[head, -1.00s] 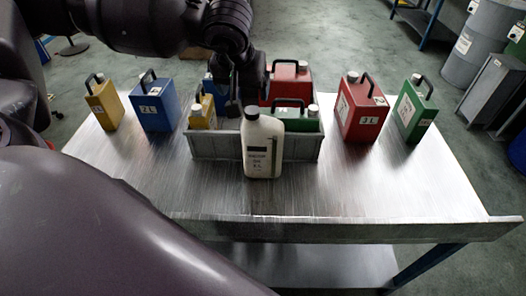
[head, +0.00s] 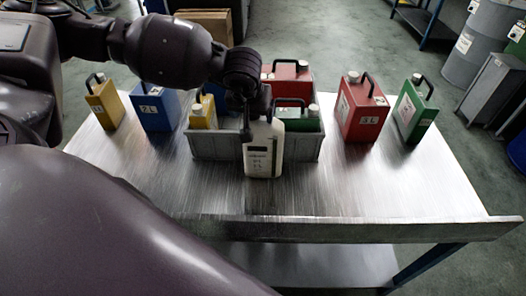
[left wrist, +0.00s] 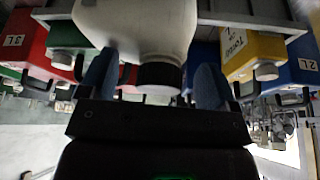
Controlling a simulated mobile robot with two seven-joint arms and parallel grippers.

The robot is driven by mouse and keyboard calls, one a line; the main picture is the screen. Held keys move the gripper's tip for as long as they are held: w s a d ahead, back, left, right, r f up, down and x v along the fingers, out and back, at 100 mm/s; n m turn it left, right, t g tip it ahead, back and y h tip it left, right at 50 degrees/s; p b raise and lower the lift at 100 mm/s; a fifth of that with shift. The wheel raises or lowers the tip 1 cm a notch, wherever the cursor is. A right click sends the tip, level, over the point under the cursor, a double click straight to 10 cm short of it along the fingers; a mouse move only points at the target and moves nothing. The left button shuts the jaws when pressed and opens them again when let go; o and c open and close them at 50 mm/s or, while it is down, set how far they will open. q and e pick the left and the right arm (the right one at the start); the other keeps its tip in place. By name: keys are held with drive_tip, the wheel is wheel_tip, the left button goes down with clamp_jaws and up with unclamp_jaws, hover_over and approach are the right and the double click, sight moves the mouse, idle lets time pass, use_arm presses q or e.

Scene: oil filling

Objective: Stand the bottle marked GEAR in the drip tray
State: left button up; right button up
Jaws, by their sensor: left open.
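A cream-white bottle (head: 262,160) stands upright on the metal table, just in front of a grey crate-like tray. Its label is too small to read, so I cannot tell whether it says GEAR. My left gripper (head: 257,118) is over the bottle's top and hides its cap in the head view. In the left wrist view the open fingers (left wrist: 155,82) are on either side of the bottle's black cap (left wrist: 159,76), with gaps showing. The bottle body (left wrist: 140,22) shows beyond the cap. No separate drip tray can be made out. My right gripper is not in view.
The grey tray (head: 305,150) holds several yellow, red and green cans. A yellow can (head: 104,103) and a blue can (head: 153,108) stand left of it; a red can (head: 362,112) and a green can (head: 412,112) stand right. The table's front (head: 350,190) is clear.

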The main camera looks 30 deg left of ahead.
use_arm(q)
clamp_jaws()
drive_tip(key=shift+r, duration=0.1)
idle(0.4)
drive_tip(key=shift+w+r, duration=0.1)
